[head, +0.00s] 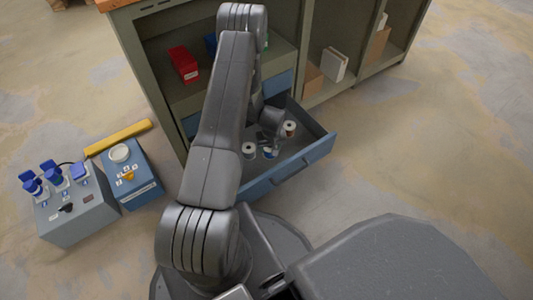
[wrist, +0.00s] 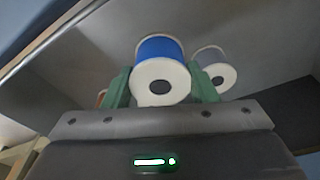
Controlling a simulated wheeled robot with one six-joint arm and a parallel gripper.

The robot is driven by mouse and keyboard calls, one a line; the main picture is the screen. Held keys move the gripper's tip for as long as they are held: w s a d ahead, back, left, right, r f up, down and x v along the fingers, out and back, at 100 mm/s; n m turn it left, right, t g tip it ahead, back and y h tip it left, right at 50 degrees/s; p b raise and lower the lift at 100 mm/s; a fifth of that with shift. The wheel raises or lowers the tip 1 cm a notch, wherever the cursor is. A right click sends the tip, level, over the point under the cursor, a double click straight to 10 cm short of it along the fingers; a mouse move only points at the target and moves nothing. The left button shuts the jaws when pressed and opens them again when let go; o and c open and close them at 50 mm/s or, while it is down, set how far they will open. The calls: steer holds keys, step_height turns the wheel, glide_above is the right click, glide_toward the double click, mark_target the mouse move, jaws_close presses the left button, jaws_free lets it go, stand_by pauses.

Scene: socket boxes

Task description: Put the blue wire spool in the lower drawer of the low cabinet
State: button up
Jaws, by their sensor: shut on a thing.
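The blue wire spool (wrist: 160,50) has white ends and sits between the green fingers of my gripper (wrist: 163,84) in the wrist view. My gripper is shut on it. In the head view my gripper (head: 268,142) is inside the pulled-out lower drawer (head: 300,166) of the low cabinet (head: 150,72), with the blue spool (head: 270,153) low at its tip. I cannot tell whether the spool touches the drawer floor. My arm hides part of the cabinet and drawer.
A grey spool (wrist: 213,68) stands close beside the blue one. In the drawer are a whitish spool (head: 249,150) and a brown-and-white spool (head: 289,129). A red box (head: 184,65) is on a shelf. Grey (head: 76,211) and blue (head: 133,176) socket boxes stand at left.

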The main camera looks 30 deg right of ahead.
mark_target(270, 155)
step_height(270, 155, down, 6)
steer(key=shift+r+b, duration=0.15)
steer(key=shift+b, duration=0.6)
steer(key=shift+f+b, duration=0.25)
steer(key=shift+b, duration=0.05)
steer(key=o, duration=1.1)
steer(key=shift+r, duration=0.1)
steer(key=r+p, duration=0.1)
steer(key=r, duration=0.3)
steer(key=s+r+p, duration=0.1)
steer(key=r+p, duration=0.1)
steer(key=r, duration=0.2)
steer(key=r+p, duration=0.1)
steer(key=r, duration=0.3)
steer(key=shift+s+a+r+p, duration=0.1)
steer(key=shift+s+a+p, duration=0.2)
steer(key=shift+s+p, duration=0.05)
